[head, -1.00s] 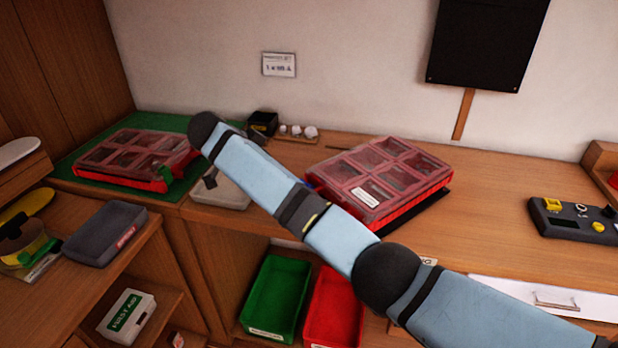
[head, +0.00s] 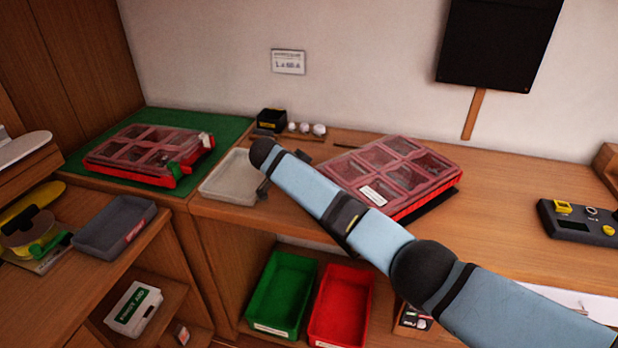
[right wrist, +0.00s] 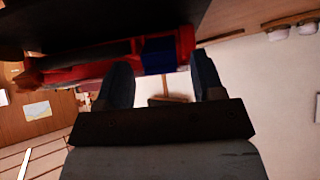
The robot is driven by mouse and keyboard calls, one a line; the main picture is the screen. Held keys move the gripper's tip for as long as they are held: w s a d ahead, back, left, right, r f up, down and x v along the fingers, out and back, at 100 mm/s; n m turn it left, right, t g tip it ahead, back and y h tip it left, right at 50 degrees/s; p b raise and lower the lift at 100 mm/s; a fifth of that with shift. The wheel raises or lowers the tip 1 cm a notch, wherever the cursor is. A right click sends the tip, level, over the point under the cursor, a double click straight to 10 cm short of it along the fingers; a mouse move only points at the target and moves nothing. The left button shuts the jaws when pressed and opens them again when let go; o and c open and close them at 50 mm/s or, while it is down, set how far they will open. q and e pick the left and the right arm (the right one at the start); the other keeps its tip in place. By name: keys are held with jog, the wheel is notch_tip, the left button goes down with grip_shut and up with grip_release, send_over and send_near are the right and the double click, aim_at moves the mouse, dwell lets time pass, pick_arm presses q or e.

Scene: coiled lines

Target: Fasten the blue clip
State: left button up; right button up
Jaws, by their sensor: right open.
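A red organizer case (head: 432,198) with a clear compartment lid stands on the bench, at a slant. Its blue clip (right wrist: 158,55) shows on the red edge in the right wrist view; in the head view my arm hides that side. My right gripper (right wrist: 163,76) is open and empty, its two dark fingers apart just short of the clip, one toward each side of it. It also shows small and dark below my wrist in the head view (head: 266,188), left of the case. Whether a finger touches the case I cannot tell. My left gripper is out of view.
A pale tray (head: 225,180) sits left of my gripper. Green (head: 280,290) and red (head: 340,305) bins stand below. A black device (head: 580,222) lies right.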

jog(key=shift+c, duration=0.3)
jog(key=c, duration=0.9)
jog(key=y+p, duration=0.1)
jog(key=r+g+p, duration=0.1)
jog(key=p, duration=0.1)
jog(key=shift+w+d+r+y, duration=0.2)
jog(key=shift+d+y, duration=0.15)
jog(key=shift+y, duration=0.05)
jog(key=shift+w+d+r+g+y+p, duration=0.1)
jog(key=shift+d+g+y+p, duration=0.1)
jog(key=shift+g+y+p, duration=0.15)
jog(key=shift+w+d+g+y+p, duration=0.25)
jog(key=shift+g+y+p, duration=0.1)
jog(key=shift+y+p, duration=0.2)
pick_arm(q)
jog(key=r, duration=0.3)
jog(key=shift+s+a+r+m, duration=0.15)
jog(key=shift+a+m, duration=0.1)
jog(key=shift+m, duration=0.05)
pick_arm(e)
jog(key=o, duration=1)
jog(key=shift+c, duration=0.2)
